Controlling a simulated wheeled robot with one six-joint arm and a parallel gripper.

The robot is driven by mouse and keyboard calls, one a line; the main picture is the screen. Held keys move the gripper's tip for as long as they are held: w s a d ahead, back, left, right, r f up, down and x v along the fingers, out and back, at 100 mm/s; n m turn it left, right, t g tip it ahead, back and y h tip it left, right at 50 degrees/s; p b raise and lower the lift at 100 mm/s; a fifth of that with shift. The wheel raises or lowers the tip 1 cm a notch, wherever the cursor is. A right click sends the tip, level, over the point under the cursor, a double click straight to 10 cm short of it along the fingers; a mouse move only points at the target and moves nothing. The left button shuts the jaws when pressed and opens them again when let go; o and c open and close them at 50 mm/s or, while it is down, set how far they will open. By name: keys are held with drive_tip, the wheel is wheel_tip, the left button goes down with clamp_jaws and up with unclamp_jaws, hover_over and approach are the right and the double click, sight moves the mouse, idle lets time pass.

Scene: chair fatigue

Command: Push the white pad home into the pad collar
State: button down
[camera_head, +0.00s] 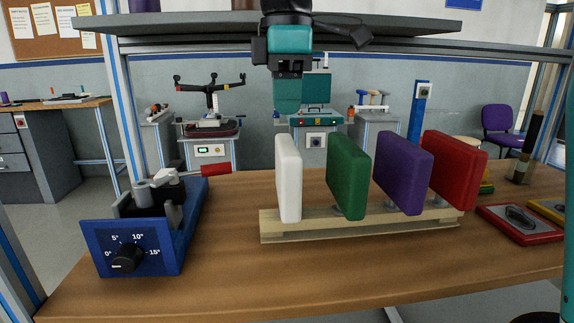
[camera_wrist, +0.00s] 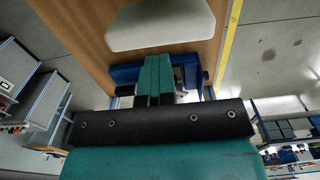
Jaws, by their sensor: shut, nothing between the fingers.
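The white pad (camera_head: 289,180) stands upright at the left end of a pale wooden rack (camera_head: 350,232) on the bench. In the wrist view the white pad (camera_wrist: 160,27) shows as a pale slab just beyond the fingertips. My gripper (camera_head: 288,108) points down, just above the white pad in the head view, with a small gap showing between them. Its teal fingers (camera_wrist: 152,97) are together and empty. I cannot pick out the pad collar with certainty; the pad's lower edge and seat are not clear.
Green (camera_head: 348,175), purple (camera_head: 403,172) and red (camera_head: 453,168) pads stand to the right in the same row. A blue fixture (camera_head: 133,250) with an angle dial and red handle is at left. A shelf (camera_head: 200,24) spans above. The front bench is clear.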

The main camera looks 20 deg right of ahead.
drive_tip(key=c, duration=1.8)
unclamp_jaws()
drive_tip(key=shift+r, duration=0.1)
drive_tip(key=shift+c, duration=0.2)
drive_tip(key=o, duration=0.5)
drive_tip(key=shift+c, duration=0.2)
wheel_tip(320, 180, up, 8)
drive_tip(key=p, duration=0.7)
drive_tip(key=shift+f, duration=0.2)
drive_tip(key=shift+s+f, duration=0.1)
